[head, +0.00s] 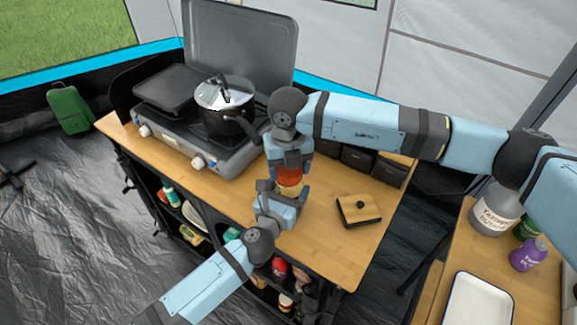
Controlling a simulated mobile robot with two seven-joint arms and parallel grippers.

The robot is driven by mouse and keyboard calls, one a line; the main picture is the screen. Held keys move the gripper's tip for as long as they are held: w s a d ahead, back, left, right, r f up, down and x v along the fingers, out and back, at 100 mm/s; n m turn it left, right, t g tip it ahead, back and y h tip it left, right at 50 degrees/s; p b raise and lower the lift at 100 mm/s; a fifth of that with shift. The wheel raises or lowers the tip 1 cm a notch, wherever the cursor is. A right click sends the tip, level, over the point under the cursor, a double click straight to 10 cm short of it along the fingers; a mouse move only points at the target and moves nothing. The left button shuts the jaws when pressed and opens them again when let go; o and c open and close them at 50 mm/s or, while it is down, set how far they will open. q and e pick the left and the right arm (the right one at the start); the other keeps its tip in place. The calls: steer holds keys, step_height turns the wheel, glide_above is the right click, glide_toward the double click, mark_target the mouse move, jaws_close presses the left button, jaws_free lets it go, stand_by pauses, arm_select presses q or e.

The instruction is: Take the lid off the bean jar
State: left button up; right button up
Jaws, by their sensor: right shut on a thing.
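The bean jar (290,178) stands on the wooden counter, in front of the right end of the stove. It shows reddish-orange above and paler below. My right gripper (290,168) comes down from above and is shut at the top of the jar, hiding most of the lid. I cannot see a gap between lid and jar. My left gripper (284,193) is low at the near side of the jar, its fingers close around the lower part. Whether they touch or grip it is too small to tell.
A camping stove (225,150) with a lidded pot (225,100) stands left of the jar. A white tray (478,300) and bottles (495,208) are on the right table.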

steer(key=n, duration=2)
steer(key=shift+r+n, duration=0.1)
steer(key=shift+n, duration=0.2)
steer(key=n, duration=0.6)
steer(key=shift+n, duration=0.3)
steer(key=n, duration=0.8)
steer(key=shift+n, duration=0.4)
steer(key=n, duration=0.8)
steer(key=shift+n, duration=0.3)
steer(key=shift+s, duration=0.1)
